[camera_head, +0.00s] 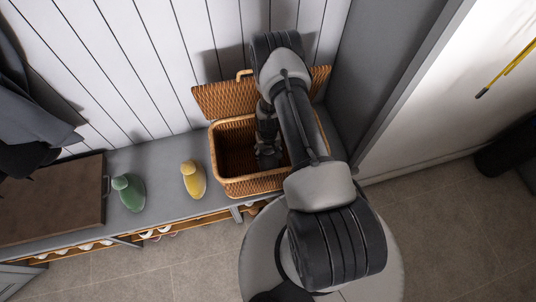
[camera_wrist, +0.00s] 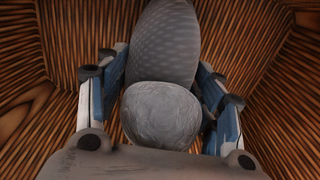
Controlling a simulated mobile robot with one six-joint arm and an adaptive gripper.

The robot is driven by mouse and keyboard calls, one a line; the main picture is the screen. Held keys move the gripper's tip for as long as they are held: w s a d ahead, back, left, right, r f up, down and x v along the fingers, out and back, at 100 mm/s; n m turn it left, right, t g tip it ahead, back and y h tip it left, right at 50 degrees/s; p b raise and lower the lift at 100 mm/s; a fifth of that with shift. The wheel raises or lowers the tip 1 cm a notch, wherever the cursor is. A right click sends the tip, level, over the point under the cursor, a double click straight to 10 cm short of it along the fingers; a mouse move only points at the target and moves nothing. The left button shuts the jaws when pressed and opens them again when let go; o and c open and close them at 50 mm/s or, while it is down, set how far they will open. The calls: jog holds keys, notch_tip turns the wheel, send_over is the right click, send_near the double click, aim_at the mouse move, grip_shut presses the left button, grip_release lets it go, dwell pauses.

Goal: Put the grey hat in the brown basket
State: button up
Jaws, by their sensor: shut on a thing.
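The brown basket (camera_head: 262,186) is woven wicker and stands on the grey bench with its lid tilted back open. My gripper (camera_head: 268,156) is down inside it. In the wrist view, the basket's woven walls (camera_wrist: 62,50) surround my gripper (camera_wrist: 161,72). The grey hat (camera_wrist: 166,42) is between the two fingers, with its round bobble (camera_wrist: 160,115) towards the camera. The gripper is shut on the hat. I cannot tell whether the hat touches the basket floor. In the head view I cannot make out the hat.
A yellow hat (camera_head: 193,180) and a green hat (camera_head: 128,191) lie on the bench (camera_head: 160,171) left of the basket. A brown box or panel (camera_head: 50,205) is further left. Dark clothing (camera_head: 35,100) hangs at the far left. A grey side panel rises close right of the basket.

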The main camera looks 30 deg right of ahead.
jog(key=shift+f, duration=0.15)
jog(key=o, duration=1.1)
notch_tip(320, 180, up, 12)
jog(key=p, duration=0.4)
jog(key=shift+r, duration=0.2)
jog(key=shift+p, duration=0.3)
